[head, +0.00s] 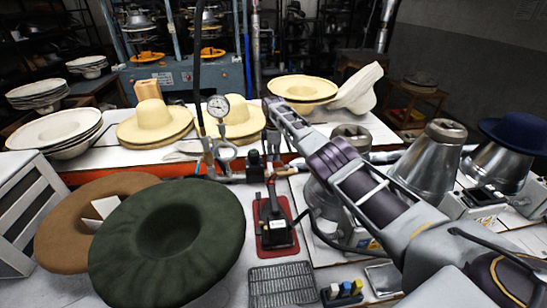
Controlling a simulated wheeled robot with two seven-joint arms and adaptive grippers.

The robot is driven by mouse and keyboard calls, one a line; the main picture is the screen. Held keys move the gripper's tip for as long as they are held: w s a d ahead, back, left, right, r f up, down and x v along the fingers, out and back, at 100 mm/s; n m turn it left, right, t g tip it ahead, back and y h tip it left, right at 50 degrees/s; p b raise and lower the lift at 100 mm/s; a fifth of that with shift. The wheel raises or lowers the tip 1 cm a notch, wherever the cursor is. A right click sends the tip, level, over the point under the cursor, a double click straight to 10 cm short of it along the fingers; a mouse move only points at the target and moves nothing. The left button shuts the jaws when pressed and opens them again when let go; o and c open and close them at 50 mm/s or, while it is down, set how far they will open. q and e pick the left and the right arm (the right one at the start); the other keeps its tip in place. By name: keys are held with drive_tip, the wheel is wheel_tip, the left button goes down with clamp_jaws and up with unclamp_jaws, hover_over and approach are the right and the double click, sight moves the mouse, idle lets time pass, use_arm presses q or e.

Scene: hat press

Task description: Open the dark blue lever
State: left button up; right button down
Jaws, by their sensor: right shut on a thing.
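My right arm reaches in from the lower right to the pipe (230,178) that runs below the round pressure gauge (218,106). My right gripper (273,146) is at the arm's far end, pointing down beside the valves on this pipe. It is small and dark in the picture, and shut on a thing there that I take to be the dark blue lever. The fingers mostly hide the lever, so I cannot tell its angle. A black valve part (254,160) stands just left of the gripper. My left gripper is not in view.
A dark green hat (170,240) and a brown hat (62,235) lie at the left front. A black device on a red base (277,235), a wire rack (283,285) and metal cones (430,160) crowd the table. Straw hats (157,120) stand behind the pipe.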

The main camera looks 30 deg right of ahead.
drive_tip(key=shift+d+r, duration=0.1)
drive_tip(key=c, duration=1.4)
unclamp_jaws()
drive_tip(key=shift+r, duration=5.95)
drive_tip(key=shift+f, duration=0.1)
